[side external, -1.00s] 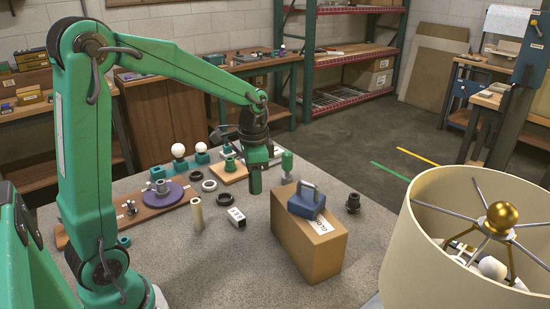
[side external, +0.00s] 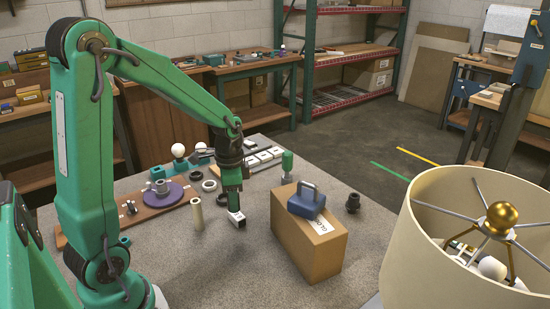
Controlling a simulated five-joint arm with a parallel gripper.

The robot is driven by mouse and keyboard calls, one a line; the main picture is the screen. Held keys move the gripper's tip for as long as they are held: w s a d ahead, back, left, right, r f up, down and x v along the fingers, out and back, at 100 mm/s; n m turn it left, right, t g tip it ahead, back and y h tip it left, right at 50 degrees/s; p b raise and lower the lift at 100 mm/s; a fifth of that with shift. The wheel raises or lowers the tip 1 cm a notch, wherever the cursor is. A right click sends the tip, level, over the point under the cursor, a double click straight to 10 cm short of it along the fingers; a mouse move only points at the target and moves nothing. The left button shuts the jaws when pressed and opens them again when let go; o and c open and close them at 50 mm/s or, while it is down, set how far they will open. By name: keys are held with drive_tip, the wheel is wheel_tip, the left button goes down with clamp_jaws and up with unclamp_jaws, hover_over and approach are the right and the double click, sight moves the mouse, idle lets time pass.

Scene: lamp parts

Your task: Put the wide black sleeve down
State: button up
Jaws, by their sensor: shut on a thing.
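My gripper (side external: 234,207) points straight down at the middle of the table. It is shut on a small black-and-white block (side external: 238,220), which is at or very near the tabletop; I cannot tell if it touches. No wide black sleeve shows in my gripper. A black stepped cylindrical piece (side external: 353,203) stands alone to the right. I cannot tell which of these is the wide black sleeve.
A cream tube (side external: 196,213) stands close left of my gripper. A cardboard box (side external: 309,250) with a blue padlock-shaped object (side external: 303,202) on top stands to the right. A purple disc (side external: 170,194) lies left.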

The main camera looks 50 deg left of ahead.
hover_over(221, 218)
wheel_tip(221, 218, down, 5)
drive_tip(key=shift+d+f, duration=0.1)
drive_tip(key=shift+f, duration=0.1)
drive_tip(key=shift+f, duration=0.1)
drive_tip(key=shift+f, duration=1.9)
drive_tip(key=shift+f, duration=0.1)
drive_tip(key=o, duration=1)
drive_tip(key=shift+c, duration=0.2)
